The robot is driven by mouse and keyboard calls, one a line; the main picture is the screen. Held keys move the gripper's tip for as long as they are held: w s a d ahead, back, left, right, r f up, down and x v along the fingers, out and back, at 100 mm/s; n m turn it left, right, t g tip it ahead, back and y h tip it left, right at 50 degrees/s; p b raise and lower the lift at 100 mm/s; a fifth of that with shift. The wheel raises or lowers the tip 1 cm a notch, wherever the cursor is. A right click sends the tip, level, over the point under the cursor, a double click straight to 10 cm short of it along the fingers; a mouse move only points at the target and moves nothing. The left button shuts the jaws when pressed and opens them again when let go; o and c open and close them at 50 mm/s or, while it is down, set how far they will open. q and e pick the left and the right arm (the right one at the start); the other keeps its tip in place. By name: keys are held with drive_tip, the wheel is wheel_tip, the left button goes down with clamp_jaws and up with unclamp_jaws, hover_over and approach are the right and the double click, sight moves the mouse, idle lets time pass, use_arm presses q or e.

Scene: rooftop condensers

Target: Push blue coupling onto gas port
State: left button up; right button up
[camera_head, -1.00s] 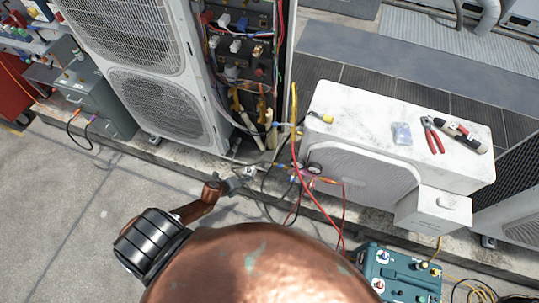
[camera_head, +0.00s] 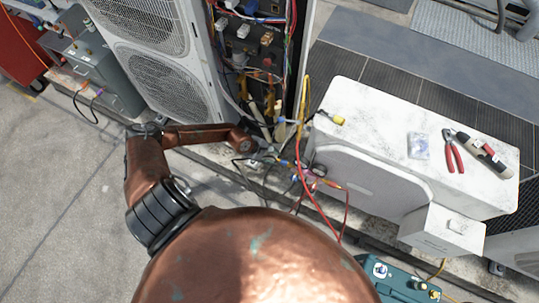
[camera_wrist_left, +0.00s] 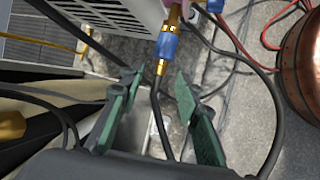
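The blue coupling (camera_wrist_left: 167,46) shows in the left wrist view with brass above and below it and a black hose running down from it. Its upper brass end (camera_wrist_left: 175,15) meets or lies close to the corner of a pale unit; I cannot tell whether it is seated on the gas port. My left gripper (camera_wrist_left: 155,82) is open, its two green fingers apart, with the coupling just beyond the fingertips and the hose between them. In the head view the left gripper (camera_head: 266,154) is small, beside the hoses at the white unit's left end. The right gripper is not in view.
The white unit (camera_head: 368,110) carries red pliers (camera_head: 453,152), a small packet (camera_head: 418,146) and a black tool (camera_head: 482,153). Red, yellow and black hoses hang around its left end. A tall condenser (camera_head: 160,80) with open wiring stands behind my left arm. A teal box (camera_head: 400,285) sits at the front.

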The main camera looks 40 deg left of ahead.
use_arm(q)
drive_tip(key=x, duration=0.2)
drive_tip(key=shift+w+f+b, duration=0.15)
drive_tip(key=shift+f+b, duration=0.15)
drive_tip(key=shift+f, duration=0.05)
drive_tip(key=shift+c, duration=0.2)
clamp_jaws()
idle(0.4)
